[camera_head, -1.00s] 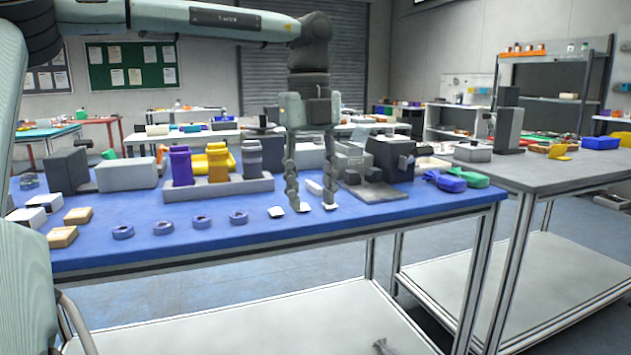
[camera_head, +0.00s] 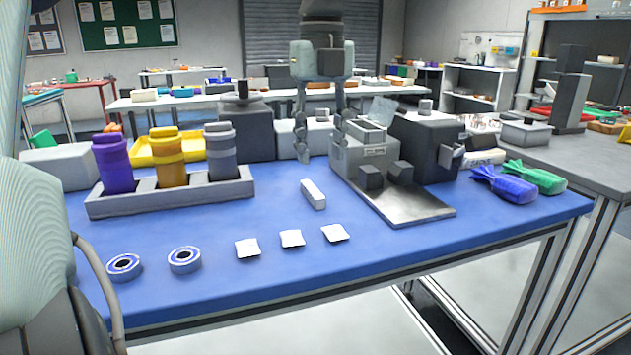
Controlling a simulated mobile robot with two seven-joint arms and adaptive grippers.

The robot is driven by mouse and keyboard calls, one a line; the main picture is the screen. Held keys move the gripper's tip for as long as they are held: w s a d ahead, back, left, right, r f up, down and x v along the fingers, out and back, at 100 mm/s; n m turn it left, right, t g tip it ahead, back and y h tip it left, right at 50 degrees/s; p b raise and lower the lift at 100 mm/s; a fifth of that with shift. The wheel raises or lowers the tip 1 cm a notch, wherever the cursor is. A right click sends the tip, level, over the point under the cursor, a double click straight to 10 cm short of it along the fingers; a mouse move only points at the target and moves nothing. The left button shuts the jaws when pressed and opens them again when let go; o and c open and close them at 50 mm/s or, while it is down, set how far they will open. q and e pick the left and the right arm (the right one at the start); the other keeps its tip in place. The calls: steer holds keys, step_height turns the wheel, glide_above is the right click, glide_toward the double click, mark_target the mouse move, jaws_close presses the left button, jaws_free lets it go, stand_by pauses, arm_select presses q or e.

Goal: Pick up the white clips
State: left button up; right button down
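Three small flat white pieces, likely the white clips, lie in a row on the blue tabletop near its front edge: a left one (camera_head: 247,248), a middle one (camera_head: 291,239) and a right one (camera_head: 335,233). A white bar-shaped block (camera_head: 313,194) lies behind them. My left gripper (camera_head: 320,151) hangs pointing down, its two fingers apart with nothing between them. It appears above and behind the white bar, in front of a grey box, clear of the flat white pieces. My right gripper is not in view.
A grey rack (camera_head: 170,196) holds purple, yellow and grey bottles at left. Two blue rings (camera_head: 184,260) lie left of the white pieces. A grey machine with a metal plate (camera_head: 415,206) stands at right, beside blue and green bags (camera_head: 503,184). The front middle tabletop is mostly clear.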

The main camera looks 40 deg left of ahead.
mark_target(316, 193)
arm_select(q)
steer(key=shift+w+a, duration=0.15)
steer(key=shift+w, duration=0.05)
steer(key=f, duration=0.4)
steer(key=s+f, duration=0.1)
steer(key=f, duration=0.2)
steer(key=shift+a+p, duration=0.2)
steer(key=shift+p, duration=0.1)
steer(key=shift+w+f, duration=0.1)
steer(key=shift+f, duration=0.2)
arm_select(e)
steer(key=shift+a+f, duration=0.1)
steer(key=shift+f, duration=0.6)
arm_select(q)
steer(key=shift+c, duration=0.3)
jaws_close()
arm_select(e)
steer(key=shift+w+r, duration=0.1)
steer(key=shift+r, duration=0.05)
